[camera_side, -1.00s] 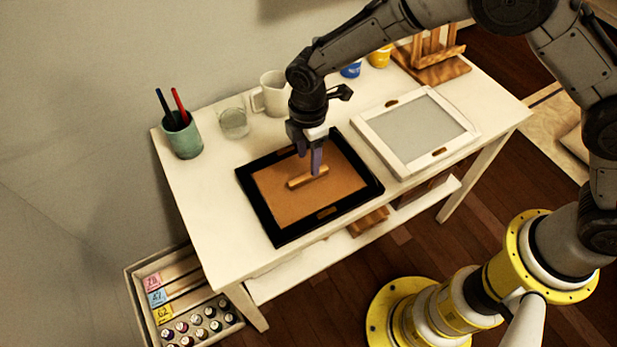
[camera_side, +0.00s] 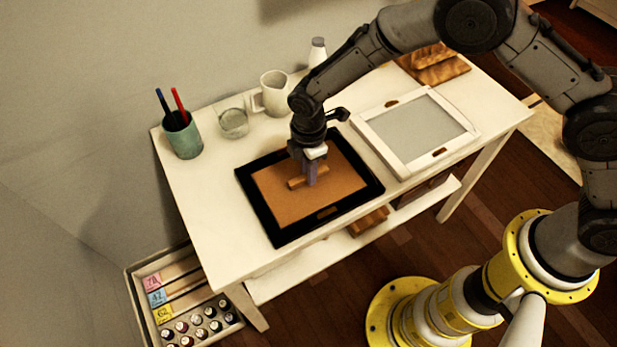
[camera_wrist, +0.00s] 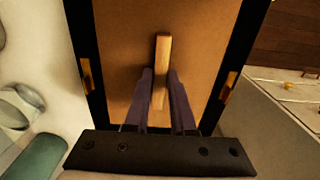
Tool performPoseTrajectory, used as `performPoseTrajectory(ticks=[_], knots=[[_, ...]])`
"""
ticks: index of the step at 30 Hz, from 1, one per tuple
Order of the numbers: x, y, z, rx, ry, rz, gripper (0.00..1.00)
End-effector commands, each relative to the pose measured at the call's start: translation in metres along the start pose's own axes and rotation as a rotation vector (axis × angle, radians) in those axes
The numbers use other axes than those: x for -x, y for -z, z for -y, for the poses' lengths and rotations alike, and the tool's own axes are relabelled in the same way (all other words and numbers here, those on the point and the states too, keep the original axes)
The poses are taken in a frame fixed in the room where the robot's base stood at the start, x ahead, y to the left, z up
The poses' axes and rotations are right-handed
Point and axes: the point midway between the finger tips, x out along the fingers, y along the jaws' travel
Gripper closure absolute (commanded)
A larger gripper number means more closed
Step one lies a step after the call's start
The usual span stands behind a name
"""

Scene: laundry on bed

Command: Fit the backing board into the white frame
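The brown backing board (camera_side: 333,195) with a wooden bar handle (camera_side: 295,184) lies inside the black frame (camera_side: 258,212) on the table. The board also fills much of the wrist view (camera_wrist: 205,60). My gripper (camera_side: 311,180) is low over the board, pointing down. In the wrist view its two fingers (camera_wrist: 161,75) stand on either side of the handle (camera_wrist: 162,50); whether they press on it is unclear. The white frame (camera_side: 383,152) lies flat to the right, with a grey panel (camera_side: 415,130) inside its border and small brown tabs on two opposite sides.
A green pen cup (camera_side: 184,140), a glass (camera_side: 233,123) and a white mug (camera_side: 273,95) stand along the back of the white table (camera_side: 203,215). A bottle (camera_side: 317,53) and a wooden stand (camera_side: 435,66) are farther right. A crate of small bottles (camera_side: 145,282) sits on the floor.

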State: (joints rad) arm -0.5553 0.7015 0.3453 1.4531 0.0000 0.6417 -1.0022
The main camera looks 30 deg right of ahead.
Motion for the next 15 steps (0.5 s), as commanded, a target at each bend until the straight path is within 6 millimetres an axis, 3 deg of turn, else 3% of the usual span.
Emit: performPoseTrajectory(ticks=[1, 3, 15], knots=[[0.0002, 0.0, 0.0, 0.0, 0.0, 0.0, 0.88], [0.0002, 0.0, 0.0, 0.0, 0.0, 0.0, 1.0], [0.0007, 0.0002, -0.0003, 0.0, -0.001, -0.001, 1.0]])
